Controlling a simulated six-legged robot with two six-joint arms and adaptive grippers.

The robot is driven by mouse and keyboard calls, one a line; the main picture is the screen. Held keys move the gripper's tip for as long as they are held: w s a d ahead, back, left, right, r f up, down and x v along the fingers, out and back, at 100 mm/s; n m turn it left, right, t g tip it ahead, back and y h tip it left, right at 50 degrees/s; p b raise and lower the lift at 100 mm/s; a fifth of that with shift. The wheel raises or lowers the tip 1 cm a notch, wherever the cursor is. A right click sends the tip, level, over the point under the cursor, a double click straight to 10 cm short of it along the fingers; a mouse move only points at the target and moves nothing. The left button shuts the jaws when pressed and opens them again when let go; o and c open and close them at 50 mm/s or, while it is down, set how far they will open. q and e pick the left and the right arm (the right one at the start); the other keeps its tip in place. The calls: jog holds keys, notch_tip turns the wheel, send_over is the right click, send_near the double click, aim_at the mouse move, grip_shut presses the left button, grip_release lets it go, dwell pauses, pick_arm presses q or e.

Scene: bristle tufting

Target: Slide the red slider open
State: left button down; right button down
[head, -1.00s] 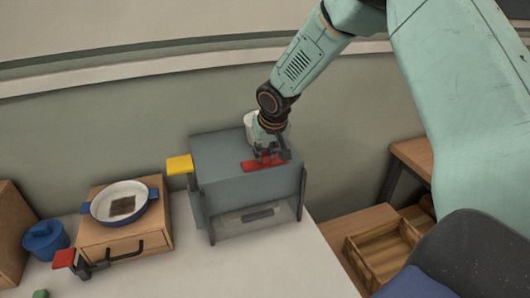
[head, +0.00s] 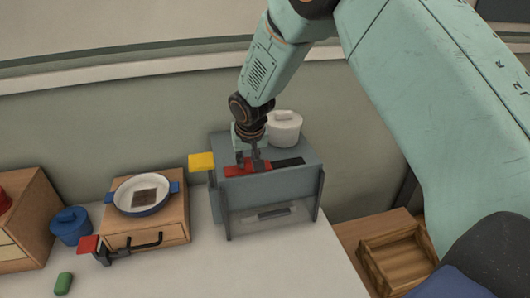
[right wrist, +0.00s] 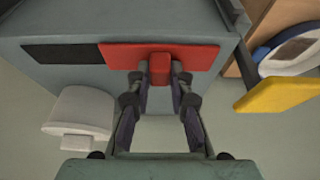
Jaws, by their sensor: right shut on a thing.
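The red slider (head: 236,170) lies on top of the grey box (head: 270,190), near its front left. A dark slot (head: 289,162) shows uncovered to the right of the slider. My right gripper (head: 252,162) comes down from above and is shut on the slider's raised knob. In the right wrist view the red slider (right wrist: 120,55) is a flat plate, and the gripper's fingers (right wrist: 160,75) sit on both sides of its red knob. The dark slot (right wrist: 62,54) shows there on the left. My left gripper is not in view.
A white lidded pot (head: 284,128) stands on the box behind the gripper. A yellow block (head: 201,161) sticks out at the box's left.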

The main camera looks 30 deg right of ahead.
jog(key=shift+w+a, duration=0.1)
jog(key=shift+a, duration=0.3)
jog(key=c, duration=1.6)
grip_release()
jog(key=o, duration=0.4)
jog(key=shift+a+r, duration=0.1)
jog(key=shift+a, duration=0.15)
jog(key=shift+d, duration=0.1)
jog(key=shift+d, duration=0.1)
